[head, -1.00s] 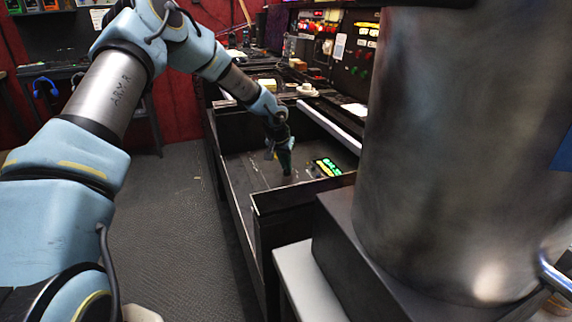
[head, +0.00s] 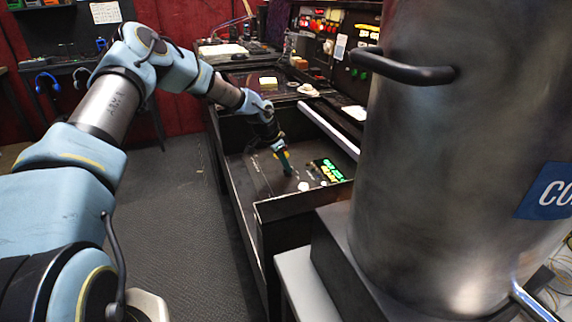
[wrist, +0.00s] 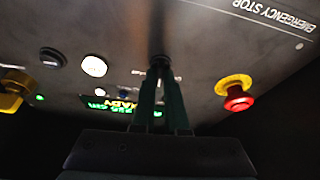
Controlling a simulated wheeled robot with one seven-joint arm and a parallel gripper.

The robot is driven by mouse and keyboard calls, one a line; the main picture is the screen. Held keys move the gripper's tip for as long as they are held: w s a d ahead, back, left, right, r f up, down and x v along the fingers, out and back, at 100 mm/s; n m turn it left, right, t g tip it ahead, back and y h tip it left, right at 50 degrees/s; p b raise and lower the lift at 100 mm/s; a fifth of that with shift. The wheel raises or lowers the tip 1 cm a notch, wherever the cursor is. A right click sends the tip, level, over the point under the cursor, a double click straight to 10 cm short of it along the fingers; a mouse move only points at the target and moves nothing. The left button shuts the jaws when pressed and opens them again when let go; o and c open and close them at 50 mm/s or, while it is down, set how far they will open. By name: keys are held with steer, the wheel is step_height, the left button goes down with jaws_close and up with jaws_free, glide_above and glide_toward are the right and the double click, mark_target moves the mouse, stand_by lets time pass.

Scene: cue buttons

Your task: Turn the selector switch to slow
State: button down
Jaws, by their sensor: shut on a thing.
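The control panel (wrist: 205,45) is a grey metal face seen upside down in the wrist view. My gripper (wrist: 161,70) reaches its upper middle, with two green fingers closed together on a small dark knob (wrist: 160,58). This looks like the selector switch; the fingertips cover most of it, so its pointer and setting cannot be read. In the head view my gripper (head: 285,160) leans down onto the panel inside a dark open-topped console (head: 238,185), beside a lit green display (head: 328,170). The display also shows in the wrist view (wrist: 105,103), too blurred to read.
A red emergency stop button (wrist: 236,97) with a yellow collar sits right of my fingers. White (wrist: 94,66) and black (wrist: 52,59) buttons are left, with a yellow part (wrist: 14,88) at the edge. A large metal cylinder (head: 430,170) blocks the head view's right side.

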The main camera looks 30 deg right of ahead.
steer(key=shift+w+m, duration=0.1)
steer(key=shift+m, duration=0.4)
steer(key=shift+r+g, duration=0.1)
steer(key=shift+g, duration=0.2)
steer(key=c, duration=0.9)
jaws_free()
steer(key=shift+c, duration=0.2)
steer(key=b+v, duration=0.2)
steer(key=v, duration=0.8)
steer(key=shift+r, duration=0.35)
steer(key=shift+a, duration=0.1)
